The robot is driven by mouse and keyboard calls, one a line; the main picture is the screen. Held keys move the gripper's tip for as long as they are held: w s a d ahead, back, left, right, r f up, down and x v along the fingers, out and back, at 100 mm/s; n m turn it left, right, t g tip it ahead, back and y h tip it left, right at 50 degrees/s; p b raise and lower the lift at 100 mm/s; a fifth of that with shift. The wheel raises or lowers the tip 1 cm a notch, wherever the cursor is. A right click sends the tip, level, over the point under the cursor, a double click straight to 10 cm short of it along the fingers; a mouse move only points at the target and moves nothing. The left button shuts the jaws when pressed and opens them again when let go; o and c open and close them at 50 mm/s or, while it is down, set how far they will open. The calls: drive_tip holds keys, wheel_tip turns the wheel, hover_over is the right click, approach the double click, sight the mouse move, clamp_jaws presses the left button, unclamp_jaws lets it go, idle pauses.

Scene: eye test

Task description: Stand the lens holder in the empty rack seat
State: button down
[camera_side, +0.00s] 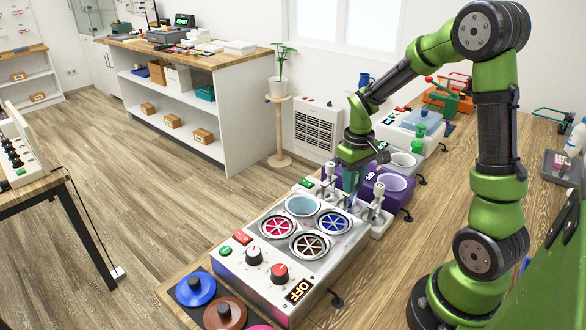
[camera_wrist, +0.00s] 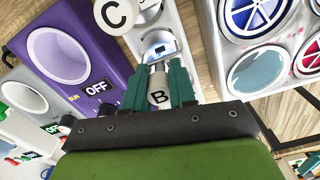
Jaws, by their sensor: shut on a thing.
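My gripper (camera_side: 352,182) points down over the white rack (camera_side: 380,230), between two upright white holders, one on the left (camera_side: 330,172) and one on the right (camera_side: 377,197). In the wrist view, my gripper's teal fingers (camera_wrist: 158,78) are shut on a lens holder (camera_wrist: 160,96) with a round disc marked B. Beyond the fingertips the white rack (camera_wrist: 184,50) shows a bluish square opening (camera_wrist: 160,47). A holder with a disc marked C (camera_wrist: 114,12) stands beside it. The held holder's lower end is mostly hidden in the side view; I cannot tell whether it touches the rack.
A white console (camera_side: 235,262) with several round ports stands in front of the rack. A purple box (camera_side: 398,200) with a white round well, reading OFF in the wrist view (camera_wrist: 98,88), stands close behind. Loose coloured discs, one blue (camera_side: 196,289), lie at the table's front.

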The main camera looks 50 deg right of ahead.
drive_tip(key=c, duration=0.5)
unclamp_jaws()
drive_tip(key=shift+f, duration=0.1)
drive_tip(key=shift+r, duration=3.05)
drive_tip(key=s+a+r+t, duration=0.2)
drive_tip(key=a+r, duration=0.1)
drive_tip(key=a, duration=0.2)
drive_tip(key=s+a+r+m+t+y, duration=0.1)
drive_tip(key=s+a+r+t, duration=0.1)
drive_tip(key=a, duration=0.4)
drive_tip(key=s+a+r+t+y, duration=0.1)
drive_tip(key=s+a+r+t, duration=0.2)
drive_tip(key=s+a+r, duration=0.1)
drive_tip(key=shift+s+a+r, duration=0.15)
drive_tip(key=shift+a+r, duration=0.2)
drive_tip(key=shift+a, duration=0.3)
drive_tip(key=shift+s+a+r, duration=0.1)
drive_tip(key=shift+a+r, duration=0.2)
drive_tip(key=shift+a, duration=0.3)
